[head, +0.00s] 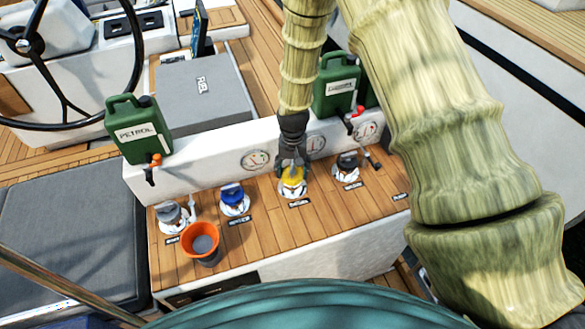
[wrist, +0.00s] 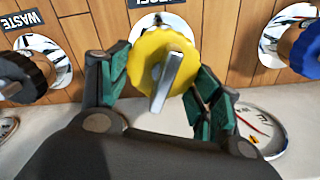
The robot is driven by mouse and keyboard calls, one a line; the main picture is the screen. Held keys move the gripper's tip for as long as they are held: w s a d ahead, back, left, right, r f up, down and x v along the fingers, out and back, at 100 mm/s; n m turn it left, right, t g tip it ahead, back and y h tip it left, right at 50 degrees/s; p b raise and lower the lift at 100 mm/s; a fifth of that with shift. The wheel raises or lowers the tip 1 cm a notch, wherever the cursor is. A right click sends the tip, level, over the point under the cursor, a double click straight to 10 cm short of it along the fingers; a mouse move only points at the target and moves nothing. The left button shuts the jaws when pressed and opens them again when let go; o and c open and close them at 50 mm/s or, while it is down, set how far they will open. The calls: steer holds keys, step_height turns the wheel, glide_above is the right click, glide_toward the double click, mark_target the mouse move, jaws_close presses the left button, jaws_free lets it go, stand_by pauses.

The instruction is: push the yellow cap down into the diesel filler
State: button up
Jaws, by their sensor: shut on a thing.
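The yellow cap (head: 292,182) is at the white diesel filler plate (head: 300,193), third from the left in the row on the wooden top. In the wrist view the yellow cap (wrist: 148,50) is scalloped, with a grey metal bar across its face. My gripper (head: 292,167) reaches down from behind the cap. In the wrist view the green-padded fingers of my gripper (wrist: 158,85) are closed on the cap from both sides. The cap covers the filler mouth, so I cannot tell how deep it sits. Part of the white plate (wrist: 145,28) shows beyond it.
A blue cap (head: 232,194) and a grey cap (head: 170,212) stand to the left, a dark cap (head: 348,162) to the right. Green cans (head: 139,130) and gauges (head: 255,160) are behind. Bare wood (head: 270,235) lies in front.

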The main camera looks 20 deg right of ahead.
steer(key=shift+f, duration=0.55)
stand_by(0.6)
steer(key=o, duration=0.9)
steer(key=shift+c, duration=0.2)
steer(key=shift+r, duration=0.1)
steer(key=shift+r+p, duration=3.3)
steer(key=shift+r, duration=2.15)
steer(key=shift+s+f, duration=0.15)
